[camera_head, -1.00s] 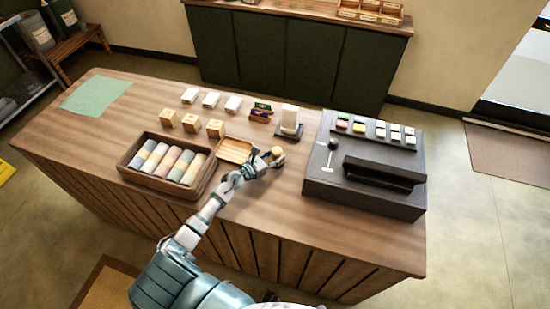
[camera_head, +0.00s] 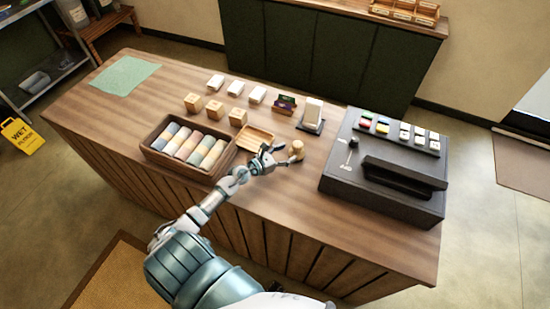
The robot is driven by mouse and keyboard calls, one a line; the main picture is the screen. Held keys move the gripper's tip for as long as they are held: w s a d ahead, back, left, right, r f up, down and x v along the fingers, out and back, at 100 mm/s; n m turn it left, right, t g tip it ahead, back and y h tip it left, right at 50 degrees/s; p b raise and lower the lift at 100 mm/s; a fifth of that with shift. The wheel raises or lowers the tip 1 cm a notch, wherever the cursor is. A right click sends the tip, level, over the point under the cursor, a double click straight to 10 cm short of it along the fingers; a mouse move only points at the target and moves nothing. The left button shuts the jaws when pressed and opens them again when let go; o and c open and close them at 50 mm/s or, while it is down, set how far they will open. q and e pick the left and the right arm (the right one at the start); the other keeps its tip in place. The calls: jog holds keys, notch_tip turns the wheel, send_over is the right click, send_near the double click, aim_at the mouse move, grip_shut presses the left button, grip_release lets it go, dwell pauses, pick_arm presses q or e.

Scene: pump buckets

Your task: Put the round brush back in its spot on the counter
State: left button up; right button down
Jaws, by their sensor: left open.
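The round brush (camera_head: 296,149), a small tan wooden piece with a rounded top, stands on the wooden counter (camera_head: 290,205), between the small wooden tray and the cash register. My left gripper (camera_head: 275,157) is open and empty just left of the brush, with a small gap appearing between them. The fingers are small in the picture, so contact at the brush's base is hard to judge. My right gripper is out of view.
A box of rolled cloths (camera_head: 187,147) and a small wooden tray (camera_head: 255,138) are left of my gripper. The black cash register (camera_head: 385,165) stands to the right. Wooden blocks (camera_head: 215,110) and a card holder (camera_head: 311,114) are behind. The counter's front strip is clear.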

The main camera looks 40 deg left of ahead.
pick_arm(q)
jog(key=v, duration=0.7)
jog(key=shift+s+b, duration=0.2)
jog(key=shift+b, duration=0.2)
